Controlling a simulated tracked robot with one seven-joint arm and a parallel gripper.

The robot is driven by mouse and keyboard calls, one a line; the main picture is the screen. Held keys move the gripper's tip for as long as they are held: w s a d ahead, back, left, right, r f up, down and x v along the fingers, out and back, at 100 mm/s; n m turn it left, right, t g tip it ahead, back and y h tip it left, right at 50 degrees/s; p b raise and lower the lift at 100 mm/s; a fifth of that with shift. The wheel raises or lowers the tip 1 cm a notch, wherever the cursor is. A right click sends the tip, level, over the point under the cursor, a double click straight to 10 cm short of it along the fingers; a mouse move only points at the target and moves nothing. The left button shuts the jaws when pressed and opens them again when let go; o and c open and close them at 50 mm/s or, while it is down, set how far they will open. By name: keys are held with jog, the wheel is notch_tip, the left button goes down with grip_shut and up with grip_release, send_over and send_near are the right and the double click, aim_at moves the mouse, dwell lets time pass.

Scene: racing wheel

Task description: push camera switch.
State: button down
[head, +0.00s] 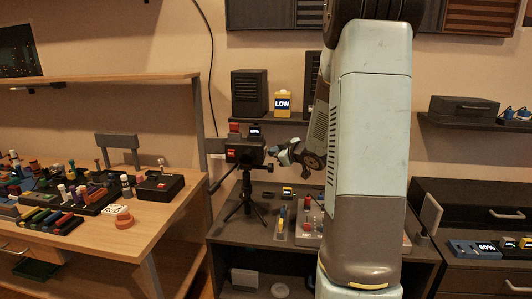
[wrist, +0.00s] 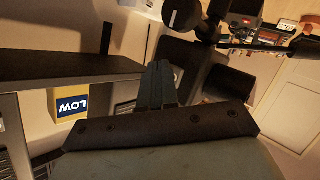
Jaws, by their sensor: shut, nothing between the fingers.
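A dark camera (head: 245,151) stands on a black tripod (head: 246,195) on the dark desk, left of my arm in the head view. A red part and a small lit display show on its top, and an arm with a knob sticks out to its right. I cannot make out for sure which part is the switch. My gripper (head: 277,152) is just right of the camera; I cannot tell if they touch. In the wrist view my gripper (wrist: 158,72) has its fingers together and empty. Dark parts of the camera assembly (wrist: 243,9) show at the top right there.
A shelf (head: 270,123) behind holds a dark speaker (head: 249,93) and a yellow box marked LOW (head: 283,104), also in the wrist view (wrist: 72,102). A wooden workbench (head: 150,225) with many small parts is at left. Small items crowd the desk below.

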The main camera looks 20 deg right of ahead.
dwell(0.3)
jog(key=shift+s+d, duration=0.25)
jog(key=shift+d, duration=0.15)
jog(key=s+d, duration=0.3)
jog(key=d, duration=0.2)
jog(key=shift+s, duration=0.2)
dwell(0.4)
dwell(0.4)
